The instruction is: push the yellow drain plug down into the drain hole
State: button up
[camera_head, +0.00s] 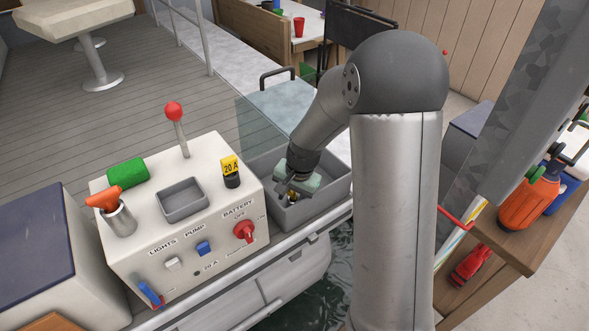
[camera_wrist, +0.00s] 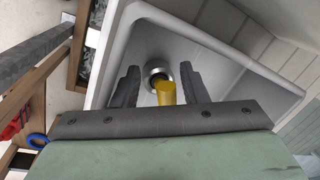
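The yellow drain plug (camera_wrist: 166,93) is in the middle of the wrist view, inside the grey basin (camera_wrist: 215,58). Its far end overlaps the metal ring of the drain hole (camera_wrist: 153,80). I cannot tell how deep it sits. My gripper (camera_wrist: 160,69) is open, with one dark finger on each side of the plug and a visible gap to both. In the head view my gripper (camera_head: 287,196) reaches down into the grey basin (camera_head: 338,190). Only a small bit of yellow shows by the fingers there, and the drain hole is hidden.
A white control console (camera_head: 190,246) with a red-knobbed lever (camera_head: 174,112), switches and a small tray stands left of the basin. A clear panel (camera_head: 262,128) rises behind the basin. A wooden bench (camera_head: 490,262) with an orange bottle (camera_head: 530,200) is at the right.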

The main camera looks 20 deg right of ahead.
notch_tip(320, 180, up, 17)
jog(key=s+d, duration=0.1)
jog(key=shift+s+d, duration=0.3)
jog(key=shift+s, duration=0.1)
jog(key=shift+f, duration=0.1)
jog(key=s+a+f+n, duration=0.1)
jog(key=s+n, duration=0.3)
jog(key=s, duration=0.7)
jog(key=s+f+n+h, duration=0.1)
jog(key=s+f+n, duration=0.2)
jog(key=s, duration=0.8)
jog(key=shift+s+a+f+n+g, duration=0.2)
jog(key=shift+a+f+n+g, duration=0.15)
jog(key=shift+n, duration=0.25)
